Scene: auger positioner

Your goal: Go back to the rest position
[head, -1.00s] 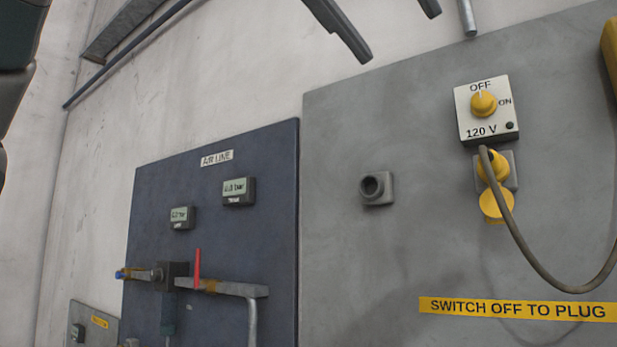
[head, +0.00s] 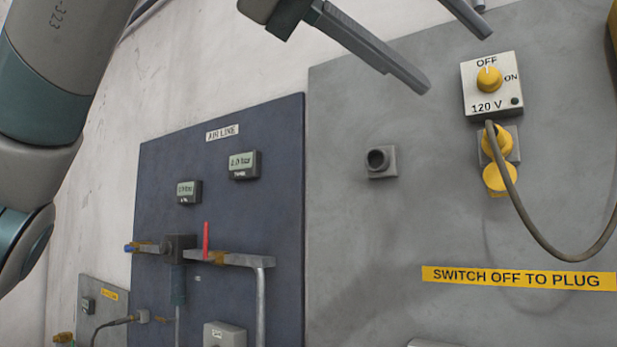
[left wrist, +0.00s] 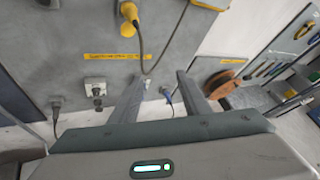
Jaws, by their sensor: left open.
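My left gripper (head: 458,62) hangs at the top of the head view. Its two dark fingers are apart, with nothing between them, and appear in front of the grey panel, left of the 120 V switch box. It also shows in the left wrist view (left wrist: 162,78), its fingers spread and empty. My left arm (head: 60,60) comes in at the upper left of the head view. My right gripper is in neither view.
The grey panel (head: 350,240) carries the 120 V switch box (head: 491,85), knob towards OFF, a yellow plug with cable (head: 497,141) and an empty grey socket (head: 380,162). The blue air line panel (head: 270,200) has a red lever (head: 206,240). A workbench area with tools (left wrist: 285,60) lies right in the wrist view.

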